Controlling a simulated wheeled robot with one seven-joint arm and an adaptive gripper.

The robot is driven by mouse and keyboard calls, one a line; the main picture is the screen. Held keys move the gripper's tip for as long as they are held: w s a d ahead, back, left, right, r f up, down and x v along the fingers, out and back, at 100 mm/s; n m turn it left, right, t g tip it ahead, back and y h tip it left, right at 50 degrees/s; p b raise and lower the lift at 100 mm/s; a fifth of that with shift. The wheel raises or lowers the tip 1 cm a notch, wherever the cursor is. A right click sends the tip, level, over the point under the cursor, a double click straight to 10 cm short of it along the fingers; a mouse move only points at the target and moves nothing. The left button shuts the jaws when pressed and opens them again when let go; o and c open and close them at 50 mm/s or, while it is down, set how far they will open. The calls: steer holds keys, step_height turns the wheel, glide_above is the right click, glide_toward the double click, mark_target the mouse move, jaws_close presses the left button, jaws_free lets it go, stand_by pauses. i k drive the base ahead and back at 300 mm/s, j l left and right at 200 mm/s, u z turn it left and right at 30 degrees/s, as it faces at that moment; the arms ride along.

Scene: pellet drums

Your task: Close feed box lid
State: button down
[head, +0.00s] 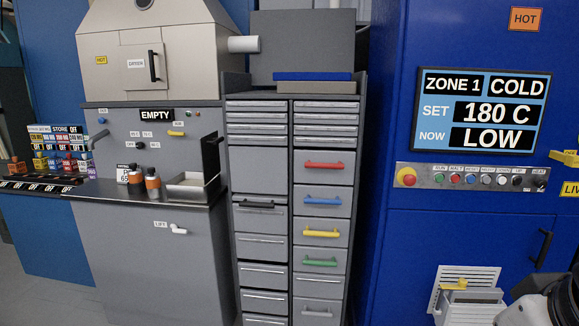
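An open metal box (184,192) sits on the right end of the dark counter, under the grey panel with the EMPTY sign. A dark upright plate (211,156) stands at its right side and looks like its lid, standing open. No label on the box can be read, so I cannot be sure it is the feed box. Only white and black parts of what looks like my arm show at the lower right corner, far from the box. My gripper's fingers are not in view.
Two dark bottles with orange (153,183) stand left of the box on the counter (110,195). A drawer cabinet (240,220) rises close on the right. A blue machine (400,240) fills the right side, with a grey metal unit with a yellow knob (454,285) low down.

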mark_target(209, 144)
steer(key=i+j+u, duration=0.1)
steer(key=i+u, duration=0.8)
steer(key=i+l+u, duration=0.3)
steer(key=i+u, duration=0.15)
steer(key=i+j+u, duration=0.15)
steer(key=i+u, duration=0.15)
steer(key=i, duration=0.35)
steer(key=i+u, duration=0.25)
steer(key=i, duration=0.4)
